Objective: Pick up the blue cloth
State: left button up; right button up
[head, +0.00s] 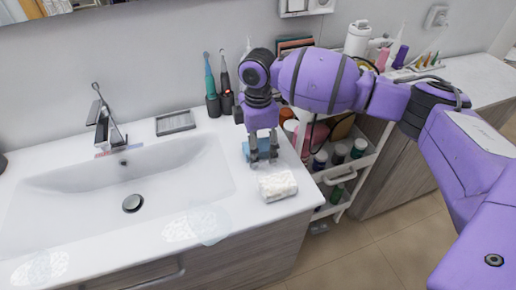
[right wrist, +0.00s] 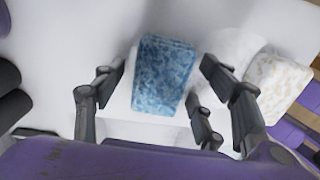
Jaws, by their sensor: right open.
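The blue cloth (right wrist: 163,75) is a folded, mottled blue piece lying on the white counter. In the head view it (head: 262,147) lies right of the sink, partly hidden behind my right gripper's fingers. My right gripper (head: 263,157) points down over it with its fingers open. In the right wrist view the cloth shows between and beyond the open fingers of my right gripper (right wrist: 160,95), and nothing is held. My left gripper is not in view.
A white patterned folded cloth (head: 277,185) lies close in front, near the counter's edge. Electric toothbrushes (head: 211,88) stand behind, by a grey soap dish (head: 175,122). The sink (head: 120,185) is to the left. A cart with bottles (head: 339,153) stands to the right.

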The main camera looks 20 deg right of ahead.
jog(key=c, duration=1.2)
jog(key=shift+r, duration=0.1)
jog(key=shift+c, duration=0.2)
jog(key=shift+r, duration=0.1)
jog(key=shift+w+r, duration=0.1)
jog(key=shift+r, duration=0.5)
jog(key=s+a+r+p, duration=0.2)
jog(key=s+a+r, duration=0.1)
jog(key=s+r, duration=0.8)
jog(key=shift+s+r, duration=0.25)
jog(key=shift+s, duration=1.2)
jog(key=shift+a, duration=0.1)
